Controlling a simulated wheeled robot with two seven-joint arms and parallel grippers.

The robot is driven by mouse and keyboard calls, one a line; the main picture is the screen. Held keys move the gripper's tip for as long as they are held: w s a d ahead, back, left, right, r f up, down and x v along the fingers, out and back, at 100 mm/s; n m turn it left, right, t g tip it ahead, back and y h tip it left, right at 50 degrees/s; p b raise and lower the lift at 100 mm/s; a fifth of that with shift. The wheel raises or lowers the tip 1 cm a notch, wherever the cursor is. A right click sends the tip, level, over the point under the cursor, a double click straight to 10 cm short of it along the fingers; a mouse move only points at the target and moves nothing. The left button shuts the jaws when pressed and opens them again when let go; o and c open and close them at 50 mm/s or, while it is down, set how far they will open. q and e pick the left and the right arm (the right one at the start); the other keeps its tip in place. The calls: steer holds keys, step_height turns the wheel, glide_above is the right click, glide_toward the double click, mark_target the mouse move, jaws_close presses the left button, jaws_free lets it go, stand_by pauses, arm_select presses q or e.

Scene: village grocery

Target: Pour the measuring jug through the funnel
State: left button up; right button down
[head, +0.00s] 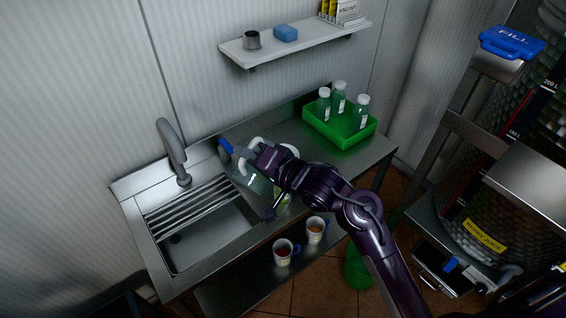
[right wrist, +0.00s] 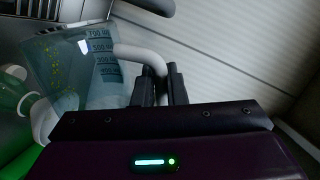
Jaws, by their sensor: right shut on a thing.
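The measuring jug (right wrist: 72,72) is clear, with printed volume marks and a white handle (right wrist: 150,58). My right gripper (right wrist: 163,85) is shut on that handle. In the head view the jug (head: 250,180) is over the counter by the sink's right edge, partly hidden by my right gripper (head: 258,160). I cannot tell its exact tilt or liquid level. A white rounded piece (head: 291,150) shows behind my gripper; I cannot tell if it is the funnel. A green bottle with a white part (right wrist: 30,105) shows left of the jug in the wrist view. My left gripper is not in view.
A green tray (head: 345,140) with 3 bottles stands at the counter's back right. The sink (head: 205,235) with its tap (head: 173,150) is left. Two mugs (head: 283,252) (head: 315,229) sit on the lower shelf. A wall shelf (head: 300,42) is above. A drum (head: 500,235) stands right.

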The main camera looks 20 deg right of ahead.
mark_target(242, 172)
steer(key=f+b, duration=0.1)
steer(key=s+a+f+n+b, duration=0.1)
steer(key=f+n+b, duration=0.1)
steer(key=shift+s+a+t, duration=0.25)
steer(key=shift+a+t, duration=0.15)
steer(key=shift+s+a+n+b, duration=0.2)
steer(key=shift+n+b, duration=0.2)
steer(key=shift+n, duration=0.1)
steer(key=s+a+f+n+t+b, duration=0.1)
steer(key=s+a+f+n+b, duration=0.1)
steer(key=f+n+b, duration=0.2)
steer(key=s+a+f+n+t+b, duration=0.1)
steer(key=s+a+f+n+b, duration=0.1)
steer(key=f+b, duration=0.6)
steer(key=shift+s+a+f+n+h, duration=0.3)
steer(key=shift+a+n, duration=0.45)
steer(key=shift+n, duration=0.65)
steer(key=shift+w, duration=0.1)
steer(key=shift+f, duration=0.1)
